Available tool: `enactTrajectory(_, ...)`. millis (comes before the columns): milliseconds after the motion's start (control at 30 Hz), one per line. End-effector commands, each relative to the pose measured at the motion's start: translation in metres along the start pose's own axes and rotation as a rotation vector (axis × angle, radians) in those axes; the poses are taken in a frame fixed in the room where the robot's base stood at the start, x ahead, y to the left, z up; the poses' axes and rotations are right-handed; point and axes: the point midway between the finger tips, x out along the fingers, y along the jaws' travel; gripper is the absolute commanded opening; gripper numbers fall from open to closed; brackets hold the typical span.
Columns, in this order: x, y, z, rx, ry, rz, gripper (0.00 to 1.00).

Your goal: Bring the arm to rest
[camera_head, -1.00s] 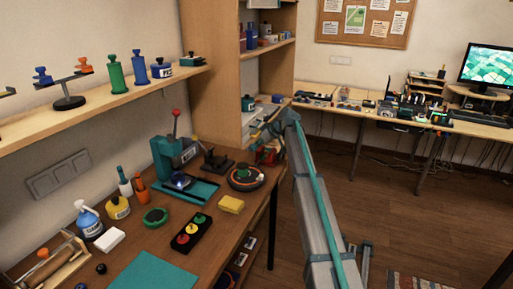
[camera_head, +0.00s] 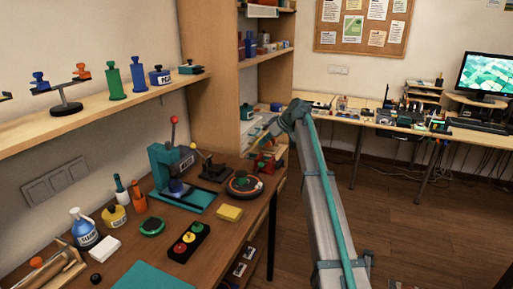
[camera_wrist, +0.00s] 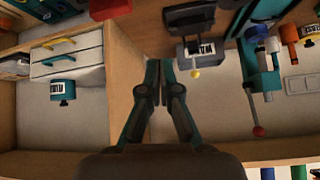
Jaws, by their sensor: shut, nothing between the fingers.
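My arm crosses the right of the head view, from the bottom edge up to a bent joint near the workbench's far right corner. My gripper (camera_wrist: 160,66) shows in the wrist view, with its two dark teal fingers together and nothing between them. In the head view the gripper's fingers are too small and covered to make out clearly behind the joint.
The wooden workbench (camera_head: 228,238) holds a teal press (camera_head: 163,168), a round turntable (camera_head: 244,184), a yellow sponge (camera_head: 229,213) and a three-button box (camera_head: 188,242). A tall shelf unit (camera_head: 207,95) stands behind. Open floor (camera_head: 405,225) lies right of the arm.

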Motion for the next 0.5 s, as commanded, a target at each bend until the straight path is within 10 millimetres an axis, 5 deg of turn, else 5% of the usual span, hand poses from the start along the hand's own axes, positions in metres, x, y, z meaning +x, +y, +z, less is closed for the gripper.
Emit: enactTrajectory(500, -0.0154, 0.0007, 0.0041, 0.000, 0.000, -0.001, 0.00)
